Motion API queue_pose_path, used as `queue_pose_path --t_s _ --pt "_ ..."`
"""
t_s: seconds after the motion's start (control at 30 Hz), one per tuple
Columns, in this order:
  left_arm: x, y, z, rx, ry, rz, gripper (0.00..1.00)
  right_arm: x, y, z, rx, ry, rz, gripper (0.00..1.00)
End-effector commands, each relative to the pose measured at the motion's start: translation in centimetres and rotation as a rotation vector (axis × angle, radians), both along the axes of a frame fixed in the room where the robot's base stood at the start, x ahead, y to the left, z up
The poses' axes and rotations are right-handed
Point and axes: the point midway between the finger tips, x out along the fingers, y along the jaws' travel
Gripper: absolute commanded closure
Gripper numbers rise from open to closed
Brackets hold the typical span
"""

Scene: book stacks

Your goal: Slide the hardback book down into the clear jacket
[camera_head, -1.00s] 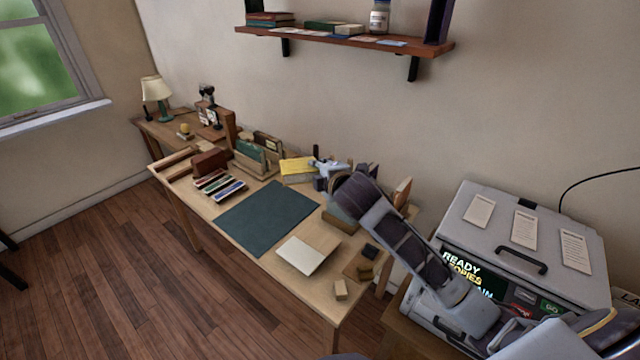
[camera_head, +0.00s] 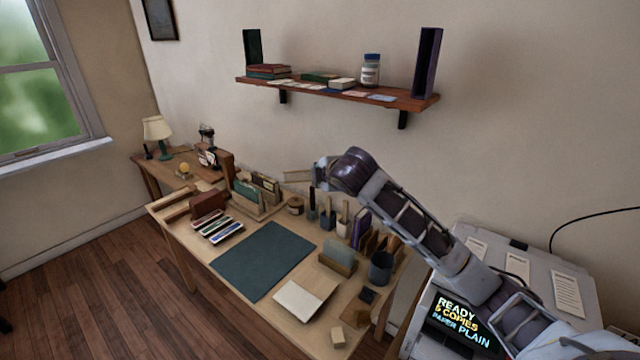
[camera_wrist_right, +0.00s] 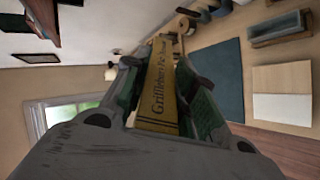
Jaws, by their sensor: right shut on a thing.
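The hardback book (camera_head: 298,176) is raised above the back of the desk, in front of the wall. In the right wrist view its yellow spine (camera_wrist_right: 160,95) carries dark lettering. My right gripper (camera_head: 319,175) is shut on the book and holds it clear of the desk. A pale, see-through upright panel (camera_head: 340,250), which looks like the clear jacket, stands in a wooden holder (camera_head: 337,266) on the right part of the desk. The gripper and book are behind and to the left of it, higher up. The jacket's opening is too small to make out. My left gripper is not in view.
A dark green mat (camera_head: 262,262) lies mid-desk, with a cream folder (camera_head: 300,300) at its right. A dark cup (camera_head: 381,268) and several upright tools stand near the holder. A wall shelf (camera_head: 340,92) hangs above. A printer (camera_head: 455,325) stands at the right.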

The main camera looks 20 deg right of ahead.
Motion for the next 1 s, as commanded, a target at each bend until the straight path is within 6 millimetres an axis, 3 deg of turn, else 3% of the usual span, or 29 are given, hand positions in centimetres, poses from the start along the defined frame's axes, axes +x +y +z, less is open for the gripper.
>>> queue_pose_path --t_s 0.03,0.37,0.6,0.87,1.0 --pt "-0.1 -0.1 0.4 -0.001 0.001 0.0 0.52 0.3 -0.4 1.1 0.0 0.002 -0.009 1.0" --pt "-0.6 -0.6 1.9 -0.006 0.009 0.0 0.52 1.8 -2.5 4.3 0.023 0.072 -0.086 1.0" --pt "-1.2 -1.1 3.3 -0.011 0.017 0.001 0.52 3.4 -5.1 6.3 0.055 0.147 -0.203 1.0" --pt "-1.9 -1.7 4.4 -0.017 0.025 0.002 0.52 5.0 -8.3 6.1 0.109 0.235 -0.378 1.0" --pt "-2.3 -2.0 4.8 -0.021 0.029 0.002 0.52 5.5 -9.8 4.6 0.149 0.283 -0.482 1.0"
